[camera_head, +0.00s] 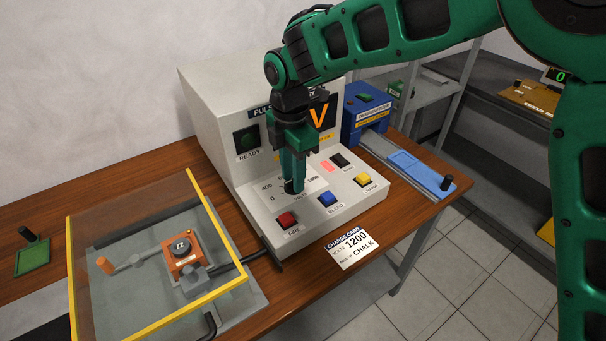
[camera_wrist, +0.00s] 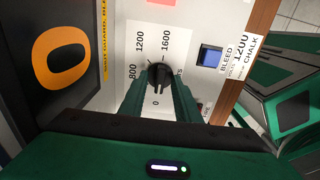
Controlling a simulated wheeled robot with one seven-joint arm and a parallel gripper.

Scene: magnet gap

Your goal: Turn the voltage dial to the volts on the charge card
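The voltage dial (camera_wrist: 158,76) is a small black knob on a white scale plate on the front panel of the pulse unit (camera_head: 228,112). In the wrist view its scale reads 0, 800, 1200 and 1600; which mark the knob points at is hard to tell. My gripper (camera_head: 291,184) points down onto the dial. Its green fingertips (camera_wrist: 159,80) sit one on each side of the knob and look closed on it. The display (camera_wrist: 54,60) shows an orange 0. The charge card (camera_head: 351,248) lies on the front table edge and reads volts 1200, CHALK.
Near the dial are a red FIRE button (camera_head: 287,219), a blue BLEED button (camera_head: 328,199) and a yellow button (camera_head: 364,180). A yellow-framed clear guard (camera_head: 158,320) stands left over an orange fixture (camera_head: 190,249). A blue device (camera_head: 367,114) with a slide is at right.

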